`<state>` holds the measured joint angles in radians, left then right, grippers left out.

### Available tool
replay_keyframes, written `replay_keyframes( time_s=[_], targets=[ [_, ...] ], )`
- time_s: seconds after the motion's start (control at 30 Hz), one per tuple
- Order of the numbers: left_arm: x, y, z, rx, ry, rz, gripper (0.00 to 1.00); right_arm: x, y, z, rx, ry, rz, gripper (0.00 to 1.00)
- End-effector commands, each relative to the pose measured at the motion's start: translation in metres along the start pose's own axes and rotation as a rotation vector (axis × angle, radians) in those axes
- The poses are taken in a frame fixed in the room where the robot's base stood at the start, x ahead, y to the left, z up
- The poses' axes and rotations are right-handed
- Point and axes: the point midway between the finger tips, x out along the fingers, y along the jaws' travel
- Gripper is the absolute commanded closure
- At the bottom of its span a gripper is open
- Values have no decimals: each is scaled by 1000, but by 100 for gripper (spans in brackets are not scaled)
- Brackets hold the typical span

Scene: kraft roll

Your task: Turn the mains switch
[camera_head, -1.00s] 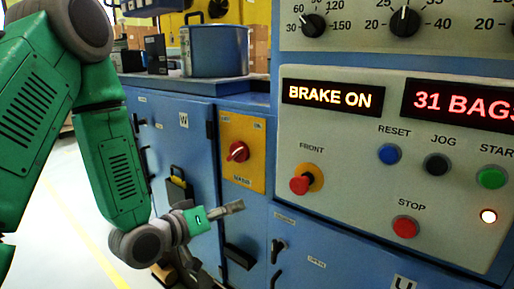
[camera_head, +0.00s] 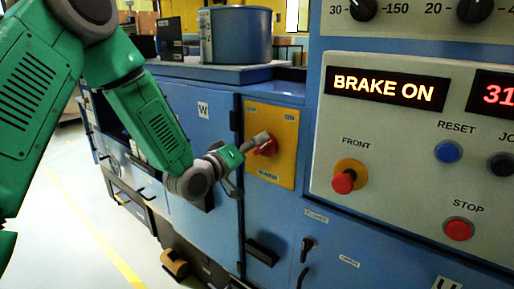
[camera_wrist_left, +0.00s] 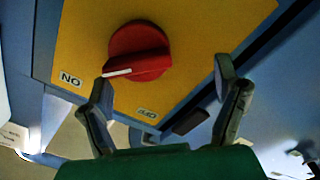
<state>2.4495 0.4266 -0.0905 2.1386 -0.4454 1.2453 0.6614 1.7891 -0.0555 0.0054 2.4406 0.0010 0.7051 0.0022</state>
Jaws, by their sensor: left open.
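The mains switch is a round red knob (camera_head: 268,146) on a yellow plate (camera_head: 285,172) on the blue cabinet. In the left wrist view the knob (camera_wrist_left: 138,48) fills the upper middle, and its white pointer line points left, near a label that reads NO or an upturned ON. My left gripper (camera_head: 262,142) is open in front of the knob and overlaps its left side in the head view. In the left wrist view its fingers (camera_wrist_left: 163,82) are spread wide, below the knob and to its lower right. I see no clear contact. My right gripper is not in view.
Right of the switch is a grey panel with a red FRONT button (camera_head: 344,182), a blue RESET button (camera_head: 448,151) and a red STOP button (camera_head: 458,229). A black handle (camera_head: 307,248) is below. A blue pot (camera_head: 238,36) stands on top. Floor is clear at left.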

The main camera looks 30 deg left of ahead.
Motion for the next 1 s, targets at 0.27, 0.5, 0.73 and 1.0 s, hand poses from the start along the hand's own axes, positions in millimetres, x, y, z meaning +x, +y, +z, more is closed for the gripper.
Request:
replay_keyframes(
  time_s=[0.27, 0.5, 0.73, 1.0],
  targets=[
    [10, 19, 9, 21, -1, -6, 24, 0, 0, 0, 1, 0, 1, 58],
    [11, 18, 13, 19, -14, 0, 74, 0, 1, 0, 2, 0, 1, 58],
    [11, 14, 6, 14, -3, 4, 75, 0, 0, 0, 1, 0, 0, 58],
    [11, 13, 1, 12, 9, 3, 75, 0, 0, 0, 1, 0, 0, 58]
  ],
)
